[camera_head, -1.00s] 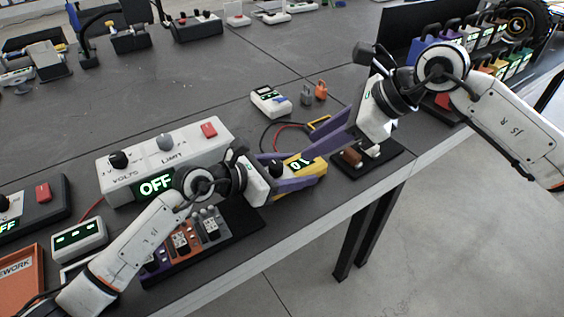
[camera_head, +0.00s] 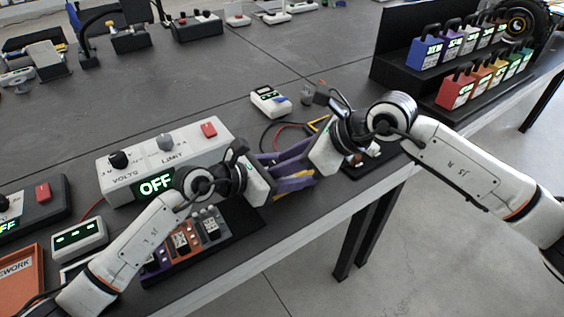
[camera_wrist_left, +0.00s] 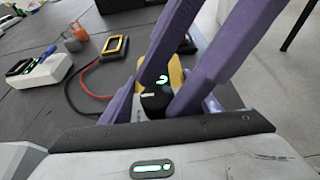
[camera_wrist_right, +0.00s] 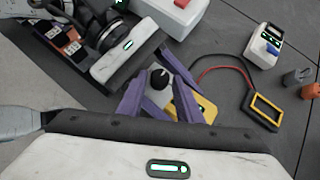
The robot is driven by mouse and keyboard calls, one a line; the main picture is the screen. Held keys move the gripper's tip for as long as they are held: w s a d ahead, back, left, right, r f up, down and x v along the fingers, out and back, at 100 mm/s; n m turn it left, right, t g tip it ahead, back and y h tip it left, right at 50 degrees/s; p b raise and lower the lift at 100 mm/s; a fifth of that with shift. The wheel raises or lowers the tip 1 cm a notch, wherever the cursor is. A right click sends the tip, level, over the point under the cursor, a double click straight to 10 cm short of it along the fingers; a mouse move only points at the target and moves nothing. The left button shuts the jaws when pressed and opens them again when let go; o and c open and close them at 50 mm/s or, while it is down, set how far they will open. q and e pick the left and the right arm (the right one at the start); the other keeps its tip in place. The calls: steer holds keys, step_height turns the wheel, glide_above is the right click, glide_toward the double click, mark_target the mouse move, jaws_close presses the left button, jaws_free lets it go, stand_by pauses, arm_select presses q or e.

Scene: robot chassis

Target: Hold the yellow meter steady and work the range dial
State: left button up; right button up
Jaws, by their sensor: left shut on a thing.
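The yellow meter lies at the table's front edge; its yellow body shows in the right wrist view (camera_wrist_right: 197,108) and the left wrist view (camera_wrist_left: 176,76). Its black range dial (camera_wrist_right: 160,79) also shows in the left wrist view (camera_wrist_left: 155,99). My left gripper (camera_head: 282,184) is shut on the meter from the left. My right gripper (camera_head: 287,160) reaches in from the right over the meter. Its purple fingers stand apart, one on each side of the dial; whether they touch it I cannot tell. In the head view the fingers hide most of the meter and its display.
A white power supply (camera_head: 126,180) reading OFF stands left of the meter. Red and black leads (camera_wrist_right: 215,68) run to a yellow-framed piece (camera_wrist_right: 266,106). A small white device (camera_head: 270,102) lies behind. Coloured padlock-shaped blocks (camera_head: 457,88) stand on a black rack at right.

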steer(key=shift+w+a+f, duration=0.2)
steer(key=shift+a+f, duration=0.2)
steer(key=shift+f, duration=0.05)
steer(key=c, duration=0.8)
steer(key=shift+o, duration=0.2)
steer(key=n+g, duration=0.2)
steer(key=n, duration=0.1)
steer(key=n+g, duration=0.1)
steer(key=shift+w+y, duration=0.35)
steer(key=shift+y, duration=0.05)
steer(key=shift+w+n+g+h, duration=0.15)
steer(key=shift+n+g, duration=0.75)
steer(key=shift+n, duration=0.3)
steer(key=shift+w+n+g+h, duration=0.1)
steer(key=shift+n+g+h, duration=0.05)
steer(key=shift+n+g, duration=0.9)
steer(key=shift+d+n, duration=0.1)
steer(key=shift+n, duration=0.25)
